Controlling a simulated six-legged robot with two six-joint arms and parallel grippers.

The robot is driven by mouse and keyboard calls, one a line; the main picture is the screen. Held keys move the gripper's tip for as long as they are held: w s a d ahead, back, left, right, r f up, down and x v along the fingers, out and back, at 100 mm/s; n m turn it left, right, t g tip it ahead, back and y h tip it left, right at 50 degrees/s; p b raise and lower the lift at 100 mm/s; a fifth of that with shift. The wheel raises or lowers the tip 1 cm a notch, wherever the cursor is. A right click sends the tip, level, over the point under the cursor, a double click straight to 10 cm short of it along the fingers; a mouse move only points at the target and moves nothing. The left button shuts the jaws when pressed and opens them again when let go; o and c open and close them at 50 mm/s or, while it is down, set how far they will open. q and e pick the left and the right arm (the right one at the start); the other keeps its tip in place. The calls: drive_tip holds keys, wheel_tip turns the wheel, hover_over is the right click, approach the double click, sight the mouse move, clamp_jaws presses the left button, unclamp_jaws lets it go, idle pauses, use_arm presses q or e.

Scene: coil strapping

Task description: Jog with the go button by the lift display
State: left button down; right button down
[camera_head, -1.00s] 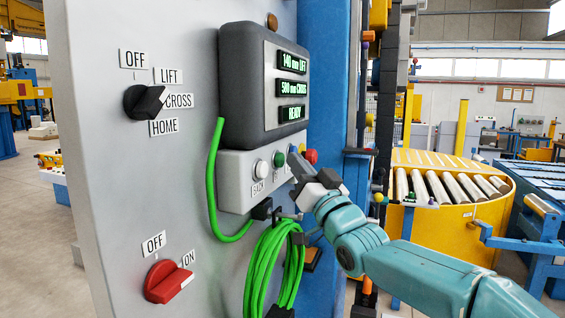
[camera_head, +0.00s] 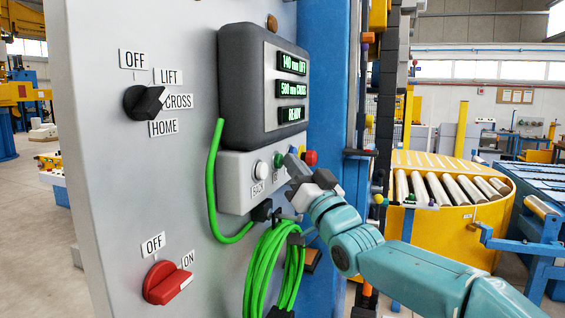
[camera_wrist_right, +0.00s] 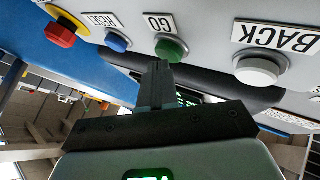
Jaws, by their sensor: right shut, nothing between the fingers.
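The control box (camera_head: 235,190) under the lift display (camera_head: 291,88) carries a white BACK button (camera_head: 260,170), a green GO button (camera_head: 279,160), a blue button (camera_head: 293,150) and a red one (camera_head: 311,157). The display reads 140 mm LIFT, 500 mm CROSS and READY. My right gripper (camera_head: 290,158) is shut and empty, its tip just right of the green button. In the right wrist view the closed fingertips (camera_wrist_right: 159,64) lie close to the GO button (camera_wrist_right: 171,48); I cannot tell whether they touch it. My left gripper is not in view.
A black selector knob (camera_head: 147,101) with OFF, LIFT, CROSS and HOME labels is on the grey panel (camera_head: 95,180). A red OFF/ON switch (camera_head: 167,283) is below. A green cable coil (camera_head: 270,265) hangs beneath the box, close to my right gripper. A yellow roller conveyor (camera_head: 445,225) stands behind.

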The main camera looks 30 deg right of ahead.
drive_tip(key=shift+w+a, duration=0.15)
drive_tip(key=shift+f, duration=0.1)
idle(0.6)
drive_tip(key=shift+s+d+b, duration=0.5)
drive_tip(key=shift+s+d, duration=0.1)
drive_tip(key=shift+s, duration=0.1)
drive_tip(key=s+d+b, duration=0.1)
drive_tip(key=s+d, duration=0.2)
drive_tip(key=shift+s+d, duration=0.15)
drive_tip(key=shift+s, duration=0.25)
idle(0.4)
